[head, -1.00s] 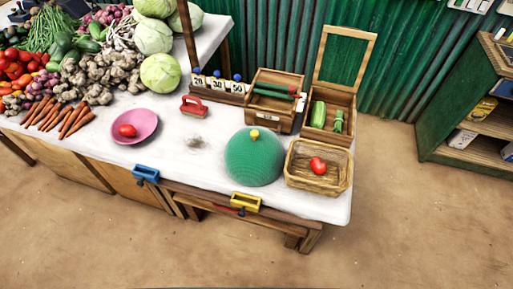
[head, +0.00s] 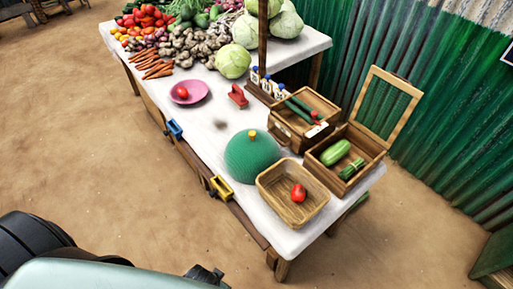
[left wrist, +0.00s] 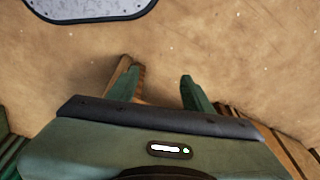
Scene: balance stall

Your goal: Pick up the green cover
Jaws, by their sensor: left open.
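The green cover (head: 251,159) is a dome with a yellow knob (head: 252,133) on top. It sits on the white table top (head: 222,130), just left of the wicker basket. What is under it is hidden. My left gripper (left wrist: 158,82) shows in the left wrist view with its two fingers apart and nothing between them, above bare ground. In the head view part of my arm shows at the lower left, well away from the cover. My right gripper is not in view.
A basket (head: 272,197) with a tomato (head: 299,193) stands right of the cover. Behind are a wooden box (head: 283,129) and an open-lidded crate (head: 375,146) with green vegetables. A pink plate (head: 196,97) holds a tomato. A post (head: 262,40) rises behind. Ground before the table is clear.

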